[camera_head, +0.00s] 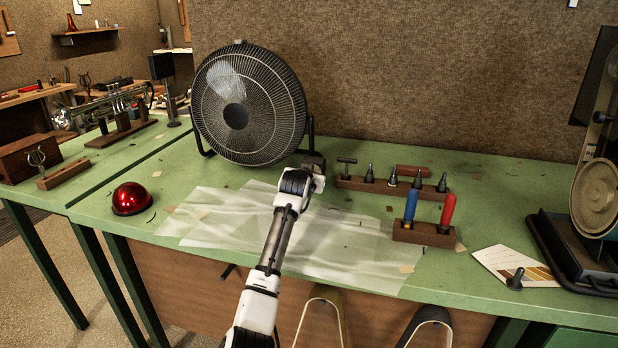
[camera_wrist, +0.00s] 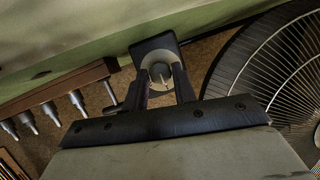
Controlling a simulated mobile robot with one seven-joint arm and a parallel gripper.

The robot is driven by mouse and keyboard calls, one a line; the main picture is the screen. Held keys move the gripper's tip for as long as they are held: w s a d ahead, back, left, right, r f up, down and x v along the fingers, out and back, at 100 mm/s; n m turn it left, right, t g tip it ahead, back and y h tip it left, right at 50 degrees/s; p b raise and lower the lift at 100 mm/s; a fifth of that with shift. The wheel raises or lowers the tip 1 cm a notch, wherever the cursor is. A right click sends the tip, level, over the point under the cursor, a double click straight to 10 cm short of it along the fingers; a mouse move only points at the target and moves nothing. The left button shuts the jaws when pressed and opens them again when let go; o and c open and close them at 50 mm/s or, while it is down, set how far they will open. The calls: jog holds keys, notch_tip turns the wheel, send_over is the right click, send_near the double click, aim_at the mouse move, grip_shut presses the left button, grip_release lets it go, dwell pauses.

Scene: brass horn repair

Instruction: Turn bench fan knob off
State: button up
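The bench fan (camera_head: 236,116) stands on the green bench, and its round wire guard (camera_wrist: 270,65) is at the right of the wrist view. A dark control box (camera_wrist: 155,45) bears a round pale knob (camera_wrist: 160,73). My gripper (camera_head: 316,178) is at the box beside the fan's lower right. In the wrist view my gripper (camera_wrist: 161,80) has its two dark fingers apart, one on each side of the knob. I cannot tell whether they press on it. In the head view the knob is hidden by my gripper.
A wooden rack (camera_head: 375,187) of tools stands just right of my gripper. A smaller block (camera_head: 425,236) holds a blue and a red handle. A red dome (camera_head: 131,198) sits at left. Translucent sheets (camera_head: 225,215) lie flat below my arm.

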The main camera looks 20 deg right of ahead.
jog(key=c, duration=0.5)
dwell(1.6)
jog(key=o, duration=1)
jog(key=b+v, duration=0.2)
jog(key=v, duration=1.1)
jog(key=shift+s+a+r+b, duration=0.1)
jog(key=shift+s+a+b, duration=0.05)
jog(key=shift+s+b, duration=0.2)
